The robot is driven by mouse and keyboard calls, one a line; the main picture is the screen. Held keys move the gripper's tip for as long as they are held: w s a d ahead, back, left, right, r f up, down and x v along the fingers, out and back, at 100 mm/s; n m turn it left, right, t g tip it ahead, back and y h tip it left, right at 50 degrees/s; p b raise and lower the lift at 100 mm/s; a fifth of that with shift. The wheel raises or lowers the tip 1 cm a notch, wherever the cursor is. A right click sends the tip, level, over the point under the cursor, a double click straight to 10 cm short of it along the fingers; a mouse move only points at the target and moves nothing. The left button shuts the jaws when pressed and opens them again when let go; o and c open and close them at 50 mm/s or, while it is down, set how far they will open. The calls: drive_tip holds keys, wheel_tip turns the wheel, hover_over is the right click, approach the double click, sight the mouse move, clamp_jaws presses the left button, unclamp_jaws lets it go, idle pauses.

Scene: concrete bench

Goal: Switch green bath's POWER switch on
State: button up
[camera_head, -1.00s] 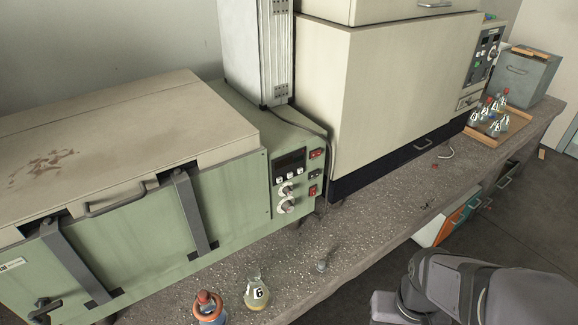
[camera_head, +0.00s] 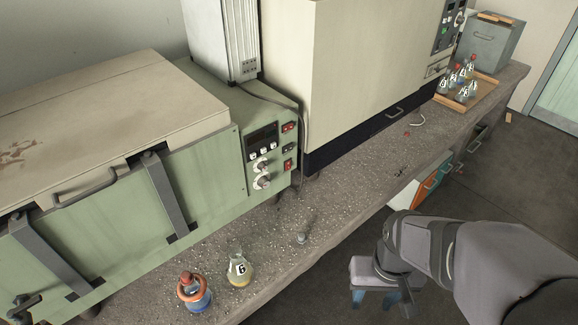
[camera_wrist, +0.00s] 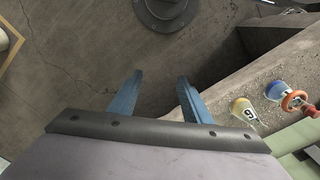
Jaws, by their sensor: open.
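The green bath (camera_head: 210,170) stands on the bench at the left, with a tan lid and dark clamp straps. Its control panel (camera_head: 262,158) at the right end has a dark display, small buttons and two pale knobs. Beside these is a column of several red and dark switches (camera_head: 288,146). Their labels are too small to read, so I cannot tell which is POWER or its position. My gripper (camera_head: 378,294) is off the front of the bench at lower right, well away from the panel. In the wrist view its blue fingers (camera_wrist: 154,98) are apart and empty, above the floor.
A flask with an orange-red collar (camera_head: 194,292) and a flask marked 6 (camera_head: 238,270) stand at the bench's front edge. A small metal piece (camera_head: 301,239) lies nearby. A large cream cabinet (camera_head: 350,70) stands right of the bath. A wooden tray (camera_head: 482,90) holds flasks.

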drive_tip(key=shift+f, duration=0.15)
drive_tip(key=c, duration=1)
drive_tip(key=shift+d+f+b, duration=0.15)
drive_tip(key=shift+f+b, duration=0.15)
drive_tip(key=shift+b, duration=0.2)
clamp_jaws()
drive_tip(key=s+d+f+g+b, duration=0.1)
drive_tip(key=d+f+g+b, duration=0.35)
drive_tip(key=f+b, duration=1)
drive_tip(key=w+d+f+n+t+h+p, duration=0.1)
drive_tip(key=w+d+f+n+t, duration=0.25)
drive_tip(key=w, duration=0.45)
drive_tip(key=w+d+f+n+t+h+p, duration=0.1)
drive_tip(key=w+d+f+n+t, duration=0.15)
drive_tip(key=w+f+t, duration=0.4)
drive_tip(key=w+a+r+n+t+y, duration=0.2)
drive_tip(key=w+a+r+n, duration=0.25)
drive_tip(key=w, duration=0.35)
drive_tip(key=w+a+r+n+t+y, duration=0.2)
drive_tip(key=w+a+r+n+y, duration=0.15)
drive_tip(key=w+r, duration=0.35)
drive_tip(key=w+a+r+n+t+y, duration=0.1)
drive_tip(key=a+r+n+t+y, duration=0.1)
drive_tip(key=a+r+n+y, duration=0.6)
drive_tip(key=a+r+n, duration=0.3)
drive_tip(key=r+n, duration=0.1)
drive_tip(key=n, duration=0.1)
drive_tip(key=shift+a+r, duration=0.3)
drive_tip(key=shift+w, duration=0.1)
